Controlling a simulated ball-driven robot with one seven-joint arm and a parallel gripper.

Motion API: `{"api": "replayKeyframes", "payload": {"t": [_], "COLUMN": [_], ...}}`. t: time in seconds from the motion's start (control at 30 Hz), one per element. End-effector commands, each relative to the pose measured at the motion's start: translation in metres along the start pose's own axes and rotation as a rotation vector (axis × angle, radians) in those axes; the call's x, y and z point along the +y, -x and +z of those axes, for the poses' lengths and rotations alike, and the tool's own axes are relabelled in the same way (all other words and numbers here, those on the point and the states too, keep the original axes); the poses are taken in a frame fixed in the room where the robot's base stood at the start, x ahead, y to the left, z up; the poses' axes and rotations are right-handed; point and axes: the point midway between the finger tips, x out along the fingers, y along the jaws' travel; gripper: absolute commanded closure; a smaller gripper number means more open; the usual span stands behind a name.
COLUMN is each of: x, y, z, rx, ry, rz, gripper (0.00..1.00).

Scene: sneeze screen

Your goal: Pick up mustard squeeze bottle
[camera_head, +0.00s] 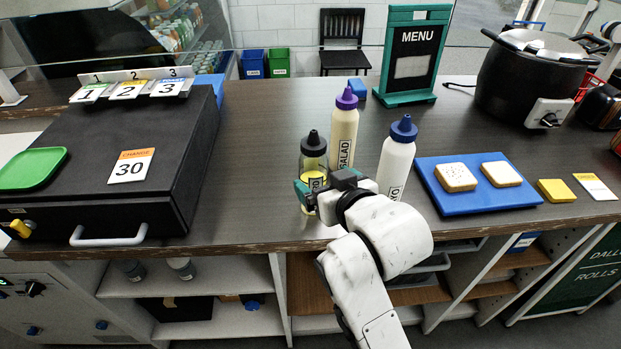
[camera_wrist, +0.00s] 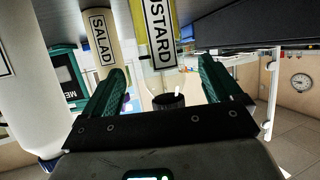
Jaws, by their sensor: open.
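The mustard squeeze bottle (camera_head: 313,163) is clear with yellow contents and a black cap, and stands upright on the dark counter. My gripper (camera_head: 324,186) is open at its near side and hides part of its lower body. In the wrist view, which is upside down, the bottle (camera_wrist: 160,38) with its label partly readable lies between the two teal fingers of my gripper (camera_wrist: 161,82), with gaps on both sides. I cannot tell how deep it sits between them. Its black cap shows low in that view.
A cream SALAD bottle (camera_head: 343,132) with a purple cap stands just behind right. A white bottle (camera_head: 395,166) with a blue cap stands to the right. A black cash drawer (camera_head: 165,200) is at left. A blue board (camera_head: 478,205) with two pale slabs is at right.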

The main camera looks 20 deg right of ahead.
Motion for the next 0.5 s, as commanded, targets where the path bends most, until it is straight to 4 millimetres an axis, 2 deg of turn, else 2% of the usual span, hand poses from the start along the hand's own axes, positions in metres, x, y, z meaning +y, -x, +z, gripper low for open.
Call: {"api": "replayKeyframes", "payload": {"t": [0.27, 0.5], "x": [0.0, -0.002], "y": [-0.021, -0.054], "z": [0.0, 0.002], "rx": [-0.002, -0.002], "ry": [0.0, -0.001], "rz": [0.0, 0.001], "gripper": [0.08, 0.08]}}
